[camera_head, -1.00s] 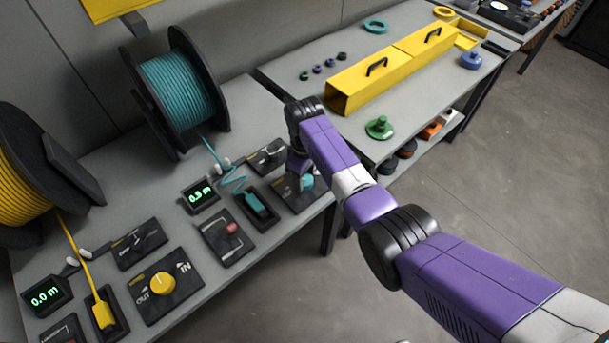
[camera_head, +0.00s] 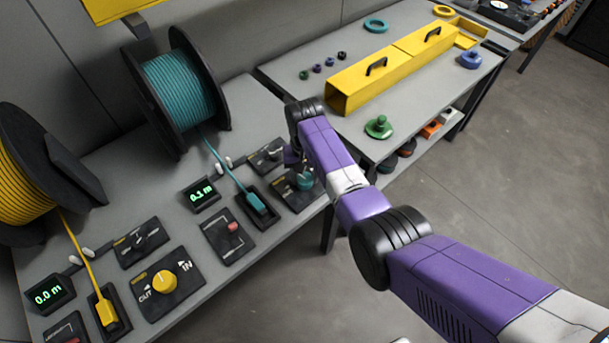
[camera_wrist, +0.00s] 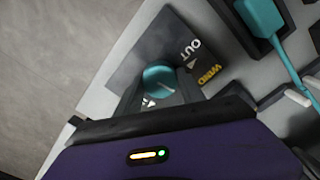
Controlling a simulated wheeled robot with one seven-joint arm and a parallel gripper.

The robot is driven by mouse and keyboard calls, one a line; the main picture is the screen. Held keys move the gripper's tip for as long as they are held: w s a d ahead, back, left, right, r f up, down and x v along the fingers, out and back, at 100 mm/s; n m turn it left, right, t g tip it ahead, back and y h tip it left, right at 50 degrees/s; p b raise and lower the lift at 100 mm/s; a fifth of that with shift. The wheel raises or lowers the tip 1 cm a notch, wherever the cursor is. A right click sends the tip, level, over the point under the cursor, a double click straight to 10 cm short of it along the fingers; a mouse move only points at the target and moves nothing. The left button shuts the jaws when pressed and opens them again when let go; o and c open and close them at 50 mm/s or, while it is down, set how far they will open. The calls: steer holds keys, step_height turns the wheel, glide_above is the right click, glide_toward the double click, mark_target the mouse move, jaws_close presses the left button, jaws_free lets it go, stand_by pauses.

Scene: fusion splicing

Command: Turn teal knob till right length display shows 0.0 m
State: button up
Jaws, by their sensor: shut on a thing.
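The teal knob (camera_head: 305,181) sits on a dark panel at the bench's right end. In the wrist view the knob (camera_wrist: 160,78) is between the fingers of my gripper (camera_wrist: 158,88), which is shut on it. The panel's OUT and WIND lettering shows beside it. The right length display (camera_head: 202,193) glows green and seems to read 0.1 m, though the last digit is small. The teal cable (camera_head: 227,169) runs nearly straight from the teal spool (camera_head: 178,90) to a teal connector (camera_head: 256,203) in a dark holder.
The left display (camera_head: 48,295) reads 0.0 m, near the yellow knob (camera_head: 164,281) and yellow spool (camera_head: 25,180). A yellow box (camera_head: 390,72) stands on the bench behind. The floor at right is clear.

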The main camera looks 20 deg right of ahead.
mark_target(304, 178)
steer(key=shift+m, duration=0.8)
steer(key=o, duration=1.4)
steer(key=shift+c, duration=0.2)
steer(key=shift+r, duration=3.9)
